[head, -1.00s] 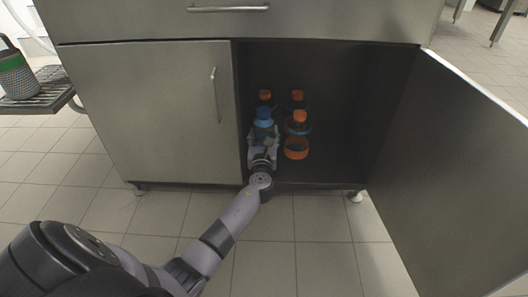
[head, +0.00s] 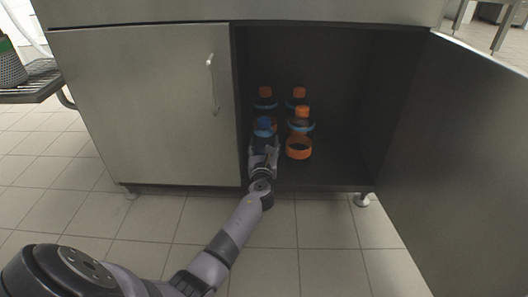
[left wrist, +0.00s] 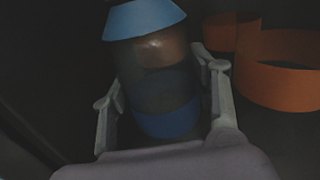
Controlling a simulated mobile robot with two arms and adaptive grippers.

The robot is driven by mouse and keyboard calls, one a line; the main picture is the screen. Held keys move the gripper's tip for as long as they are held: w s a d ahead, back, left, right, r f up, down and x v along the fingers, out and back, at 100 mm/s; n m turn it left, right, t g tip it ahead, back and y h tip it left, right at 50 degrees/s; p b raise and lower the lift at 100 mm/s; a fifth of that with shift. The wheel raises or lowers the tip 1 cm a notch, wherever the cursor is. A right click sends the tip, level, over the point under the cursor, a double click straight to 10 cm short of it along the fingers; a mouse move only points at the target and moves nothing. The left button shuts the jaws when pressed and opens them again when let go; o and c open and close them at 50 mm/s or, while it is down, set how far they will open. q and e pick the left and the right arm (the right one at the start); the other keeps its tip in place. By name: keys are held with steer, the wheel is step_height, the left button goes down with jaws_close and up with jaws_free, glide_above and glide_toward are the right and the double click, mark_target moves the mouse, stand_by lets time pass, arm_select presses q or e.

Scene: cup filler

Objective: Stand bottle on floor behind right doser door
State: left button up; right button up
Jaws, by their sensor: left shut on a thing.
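The bottle with a blue cap (head: 264,126) is inside the open right compartment of the steel cabinet, near its left wall. In the left wrist view the same bottle (left wrist: 160,85) stands between my fingers, roughly upright, with a blue band low on it. My left gripper (head: 263,152) is shut on it; the fingers also show in the left wrist view (left wrist: 162,95). Whether its base touches the compartment floor is hidden. The right door (head: 460,150) stands wide open at the right. My right gripper is not in view.
An empty orange ring (head: 298,155) is in front of the right one. The compartment's right half is clear.

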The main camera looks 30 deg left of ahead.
arm_select(q)
steer(key=shift+r, duration=0.2)
steer(key=shift+f, duration=0.1)
steer(key=o, duration=1.4)
steer(key=shift+f, duration=0.1)
